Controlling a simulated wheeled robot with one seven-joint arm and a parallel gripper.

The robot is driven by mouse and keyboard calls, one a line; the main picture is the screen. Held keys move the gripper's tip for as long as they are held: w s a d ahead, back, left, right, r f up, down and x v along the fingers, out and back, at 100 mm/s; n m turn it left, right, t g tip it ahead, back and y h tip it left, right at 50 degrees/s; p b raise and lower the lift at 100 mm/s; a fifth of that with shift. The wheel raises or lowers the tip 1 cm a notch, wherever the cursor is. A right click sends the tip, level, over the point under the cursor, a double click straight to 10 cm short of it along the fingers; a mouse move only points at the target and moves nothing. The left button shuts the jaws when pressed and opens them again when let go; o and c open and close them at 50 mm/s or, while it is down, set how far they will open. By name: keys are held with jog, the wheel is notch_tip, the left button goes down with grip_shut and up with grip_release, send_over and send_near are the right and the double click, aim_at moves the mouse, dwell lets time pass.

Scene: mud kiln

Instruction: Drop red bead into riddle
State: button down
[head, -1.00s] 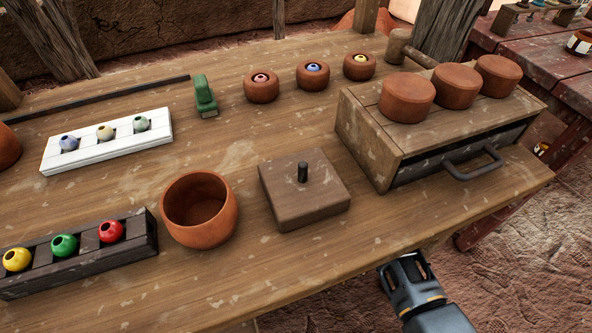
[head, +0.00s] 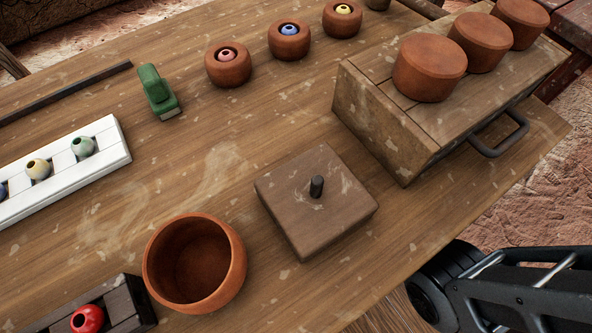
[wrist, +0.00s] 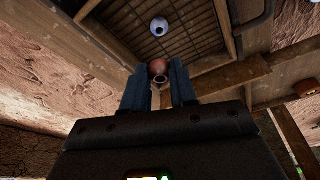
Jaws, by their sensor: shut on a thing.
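In the wrist view my gripper (wrist: 159,88) is shut on a dull reddish bead (wrist: 158,67) with a dark hole. Beyond the bead is the riddle, a wooden-framed wire mesh (wrist: 196,28), with a pale blue bead (wrist: 159,26) against it. The held bead appears apart from the mesh, near the frame's edge; the exact gap cannot be told. In the head view a bright red bead (head: 87,319) sits in the dark rack (head: 125,302) at the bottom left. The riddle and my gripper's fingers are outside the head view; only part of my arm shows at the lower right.
On the table stand a clay bowl (head: 236,285), a square wooden lid (head: 290,205) with a peg, a drawer box (head: 372,125) with clay pots (head: 430,68) on top, a white bead rack (head: 65,178), a green object (head: 157,92) and small clay cups (head: 228,70). Bare tabletop surrounds the lid.

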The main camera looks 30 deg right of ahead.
notch_tip(320, 180, down, 5)
jog(key=b, duration=0.4)
jog(key=shift+r, duration=0.1)
jog(key=c, duration=0.8)
grip_release()
jog(key=p+v, duration=0.2)
jog(key=v, duration=0.5)
jog(key=shift+r+p, duration=0.3)
jog(key=shift+r, duration=0.1)
jog(key=shift+s, duration=0.15)
